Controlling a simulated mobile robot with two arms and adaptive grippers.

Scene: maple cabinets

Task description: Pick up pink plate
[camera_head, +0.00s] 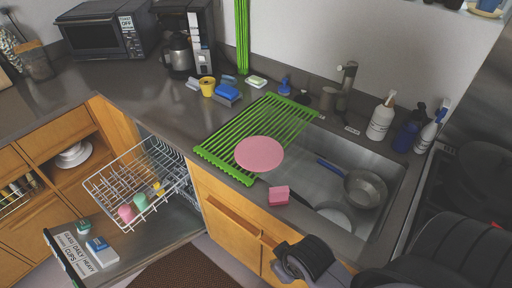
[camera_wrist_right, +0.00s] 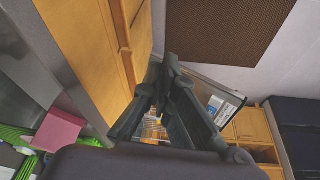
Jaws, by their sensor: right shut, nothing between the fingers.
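The pink plate (camera_head: 259,153) is a flat round disc lying on the green slatted drying rack (camera_head: 232,141), near the sink's left edge. My right gripper (camera_head: 296,262) is at the bottom of the head view, in front of the counter and well apart from the plate. In the right wrist view its fingers (camera_wrist_right: 171,70) are drawn together with nothing between them. The plate cannot be made out in the wrist view. My left gripper is not in view.
A pink sponge (camera_head: 279,196) sits on the counter's front edge. The sink (camera_head: 305,182) holds a pan (camera_head: 366,189) and a whitish dish. Bottles (camera_head: 381,119) stand behind it at right. The dishwasher (camera_head: 128,249) is open at left, its rack (camera_head: 110,187) pulled out.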

